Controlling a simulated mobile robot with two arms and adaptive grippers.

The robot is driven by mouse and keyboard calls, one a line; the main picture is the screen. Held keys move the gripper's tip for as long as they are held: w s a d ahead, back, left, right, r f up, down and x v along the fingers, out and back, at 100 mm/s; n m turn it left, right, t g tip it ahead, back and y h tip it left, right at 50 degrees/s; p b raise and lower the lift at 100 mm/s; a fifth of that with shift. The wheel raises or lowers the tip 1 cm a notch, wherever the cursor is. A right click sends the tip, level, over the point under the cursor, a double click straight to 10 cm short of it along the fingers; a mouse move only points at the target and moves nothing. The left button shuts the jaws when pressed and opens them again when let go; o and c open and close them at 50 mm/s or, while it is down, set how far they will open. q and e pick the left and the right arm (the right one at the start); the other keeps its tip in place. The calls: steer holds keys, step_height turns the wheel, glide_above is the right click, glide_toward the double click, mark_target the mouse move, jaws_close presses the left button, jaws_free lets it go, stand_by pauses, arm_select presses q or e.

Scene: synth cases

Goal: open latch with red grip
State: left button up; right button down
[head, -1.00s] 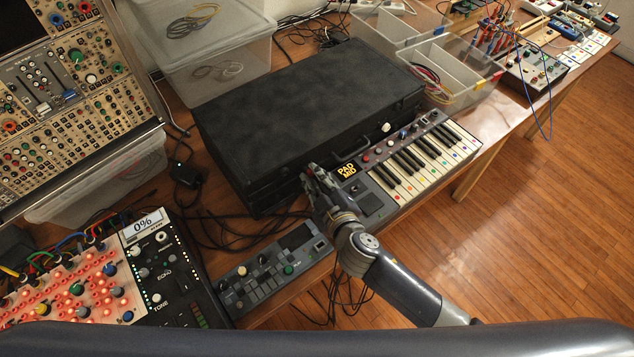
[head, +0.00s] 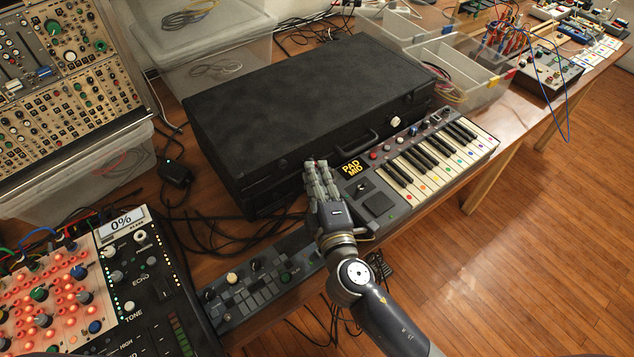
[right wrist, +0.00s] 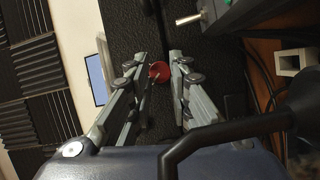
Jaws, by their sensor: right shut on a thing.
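A closed black case (head: 290,100) lies on the table, its front side facing me. In the right wrist view, the red grip (right wrist: 160,72) of the latch sits between my fingers against the black case surface (right wrist: 140,18). My right gripper (right wrist: 160,60) is shut on the red grip. In the head view, my right gripper (head: 316,163) is at the case's front, left of the carry handle, and hides the red grip. I cannot tell from these frames how far the latch has turned. My left gripper is not in view.
A small keyboard (head: 410,165) stands close right of my right gripper. A grey control box (head: 262,285) lies at its left, with cables (head: 215,225) behind. A mixer panel (head: 150,285) is further left. Clear plastic bins (head: 215,70) stand behind the case.

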steer(key=shift+f+n, duration=0.1)
steer(key=shift+n, duration=0.2)
stand_by(0.4)
steer(key=c, duration=1.4)
jaws_free()
steer(key=shift+c, duration=0.2)
steer(key=v, duration=1.2)
steer(key=shift+f, duration=0.1)
